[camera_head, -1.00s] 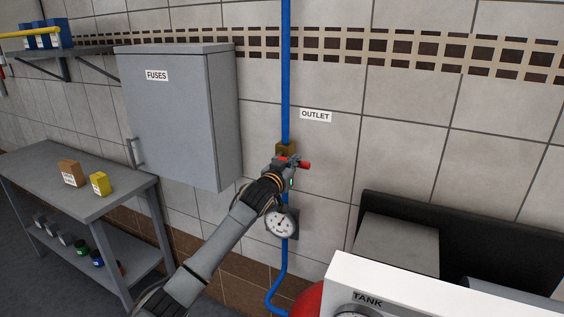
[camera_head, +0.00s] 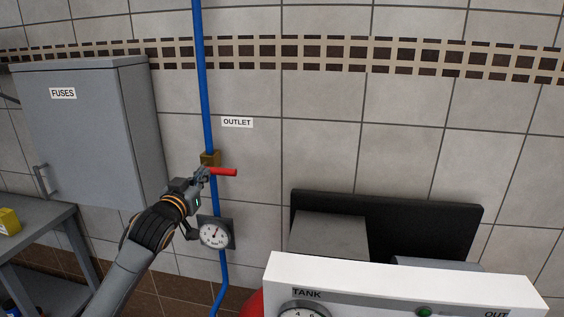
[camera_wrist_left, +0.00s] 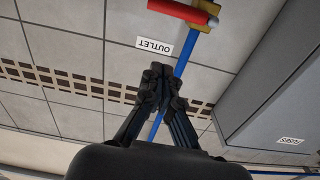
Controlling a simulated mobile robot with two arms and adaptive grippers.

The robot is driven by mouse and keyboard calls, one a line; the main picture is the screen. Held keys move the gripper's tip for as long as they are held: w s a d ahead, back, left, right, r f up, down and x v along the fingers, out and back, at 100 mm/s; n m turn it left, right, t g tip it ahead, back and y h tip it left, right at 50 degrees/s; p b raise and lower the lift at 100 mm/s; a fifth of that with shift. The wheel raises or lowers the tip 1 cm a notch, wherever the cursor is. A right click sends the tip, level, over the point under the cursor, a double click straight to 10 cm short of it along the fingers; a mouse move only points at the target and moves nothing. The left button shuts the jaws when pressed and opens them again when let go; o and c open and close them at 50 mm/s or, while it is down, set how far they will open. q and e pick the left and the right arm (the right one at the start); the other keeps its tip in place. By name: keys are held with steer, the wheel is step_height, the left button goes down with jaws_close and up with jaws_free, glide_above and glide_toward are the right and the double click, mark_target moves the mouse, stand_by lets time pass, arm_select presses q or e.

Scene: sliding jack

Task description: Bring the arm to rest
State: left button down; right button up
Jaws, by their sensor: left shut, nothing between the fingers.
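My left gripper (camera_head: 200,176) is shut and empty, close to the outlet valve on the wall. The valve has a brass body (camera_head: 210,158) on a blue vertical pipe (camera_head: 202,80) and a red handle (camera_head: 223,171) that points right. In the head view the fingertips overlap the left end of the handle; I cannot tell whether they touch it. In the left wrist view the closed fingers (camera_wrist_left: 160,85) show apart from the red handle (camera_wrist_left: 180,12), with the pipe behind them. My right gripper is not in view.
A grey fuse cabinet (camera_head: 75,130) hangs left of the pipe. A round gauge (camera_head: 214,234) sits below the valve. A white panel marked TANK (camera_head: 400,285) stands at the lower right. A grey table (camera_head: 35,235) with a yellow box (camera_head: 8,222) is at the lower left.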

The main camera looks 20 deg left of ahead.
arm_select(q)
steer(key=s+d+f+m+g+h, duration=0.1)
steer(key=s+d+f+g, duration=0.35)
steer(key=f, duration=0.65)
steer(key=s+d+f+m+g+h, duration=0.1)
steer(key=s+d+f+g, duration=0.1)
steer(key=s+d+f, duration=0.55)
steer(key=s+d+f+m+g+h, duration=0.1)
steer(key=s+d+f+g, duration=0.2)
steer(key=s+d+f, duration=0.35)
steer(key=s+d+f+m+g+h, duration=0.1)
steer(key=s+d+f+g, duration=0.2)
steer(key=s, duration=0.6)
steer(key=s+d+f+g, duration=0.2)
steer(key=s+d+f, duration=0.3)
steer(key=s+f, duration=0.15)
step_height(320, 180, down, 25)
steer(key=s+g, duration=0.1)
steer(key=s, duration=0.1)
steer(key=s+a+f+g+b, duration=0.1)
steer(key=s+a+f, duration=0.1)
steer(key=s+f, duration=1.5)
steer(key=shift+a+f+m, duration=0.3)
steer(key=shift+f+m, duration=0.1)
steer(key=shift+f, duration=0.15)
